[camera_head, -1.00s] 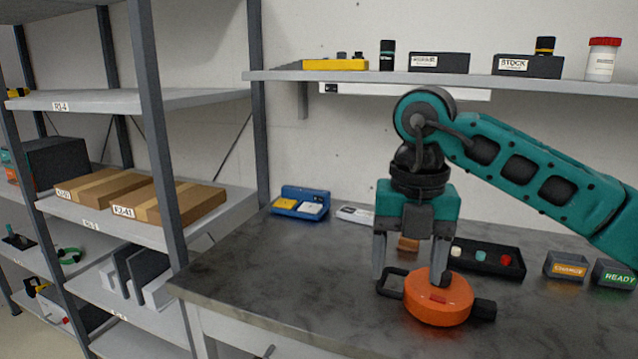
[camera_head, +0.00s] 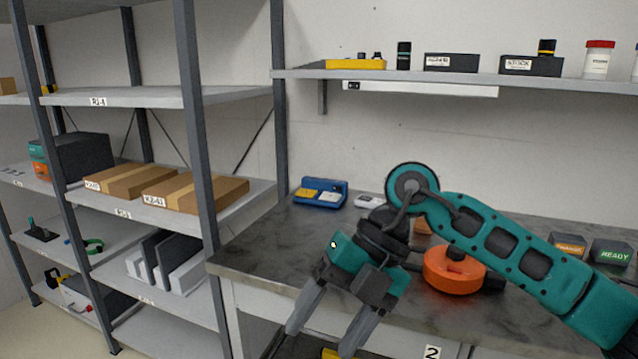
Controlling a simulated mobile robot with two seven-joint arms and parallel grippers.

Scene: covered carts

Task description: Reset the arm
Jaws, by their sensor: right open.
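My right arm comes in from the right, its links teal and black. My right gripper (camera_head: 321,338) is open and empty, its two grey fingers pointing down and left in front of the table's front edge. An orange round device (camera_head: 451,271) with a black knob on top lies on the dark table (camera_head: 270,240). It sits behind and to the right of the gripper, apart from the fingers, and the arm covers part of it. My left gripper is not in view.
A blue holder (camera_head: 320,193) with yellow and white pieces stands at the table's back left. Two small boxes, one marked READY (camera_head: 612,252), stand at the right. A shelving rack (camera_head: 195,150) with cardboard boxes (camera_head: 195,193) stands left. A wall shelf (camera_head: 440,76) hangs above.

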